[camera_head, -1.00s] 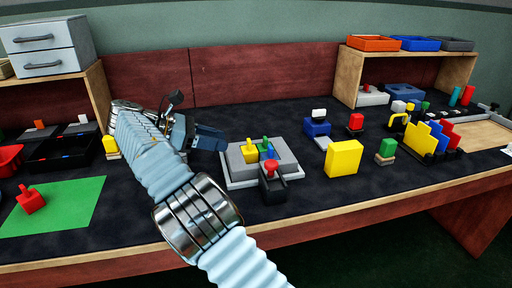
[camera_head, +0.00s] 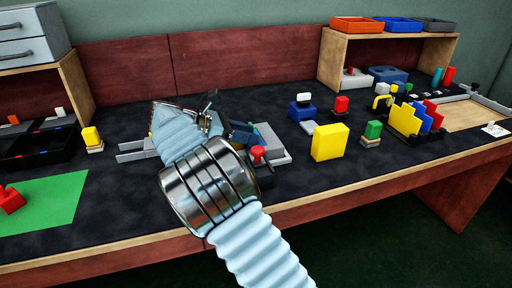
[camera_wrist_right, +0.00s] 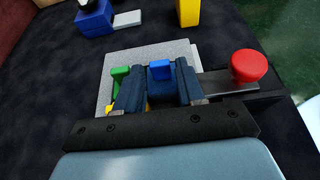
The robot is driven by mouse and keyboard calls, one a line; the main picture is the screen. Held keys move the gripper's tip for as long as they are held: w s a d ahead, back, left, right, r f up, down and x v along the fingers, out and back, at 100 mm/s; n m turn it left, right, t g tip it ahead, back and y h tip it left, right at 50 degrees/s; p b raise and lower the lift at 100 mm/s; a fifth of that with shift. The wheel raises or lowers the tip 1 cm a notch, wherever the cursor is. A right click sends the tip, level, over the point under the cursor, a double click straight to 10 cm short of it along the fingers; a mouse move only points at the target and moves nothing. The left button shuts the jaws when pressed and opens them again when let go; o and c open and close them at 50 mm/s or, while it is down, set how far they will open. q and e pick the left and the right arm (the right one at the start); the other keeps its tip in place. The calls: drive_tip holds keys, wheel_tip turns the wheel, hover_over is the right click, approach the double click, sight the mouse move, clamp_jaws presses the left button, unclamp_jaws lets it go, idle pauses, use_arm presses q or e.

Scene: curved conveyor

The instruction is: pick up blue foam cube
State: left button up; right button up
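A blue block (camera_wrist_right: 160,70) stands on a grey square base (camera_wrist_right: 181,49) in the right wrist view. It may be the blue foam cube; its lower part is dark and shaded. My right gripper (camera_wrist_right: 160,82) has its two dark fingers apart, one on each side of this block; I cannot see clear contact. A green piece (camera_wrist_right: 120,72) and a bit of yellow (camera_wrist_right: 140,106) show beside the left finger. In the head view my right gripper (camera_head: 240,132) is over the base (camera_head: 273,146), and my wrist hides most of the pieces. My left gripper is not in view.
A red knob (camera_wrist_right: 249,66) on a dark holder is close on the right of the fingers. Dark mat is free in front.

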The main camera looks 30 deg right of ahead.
drive_tip(key=shift+s+d+f, duration=0.1)
drive_tip(key=shift+d+f, duration=0.05)
drive_tip(key=shift+d, duration=0.25)
drive_tip(key=shift+c, duration=0.4)
clamp_jaws()
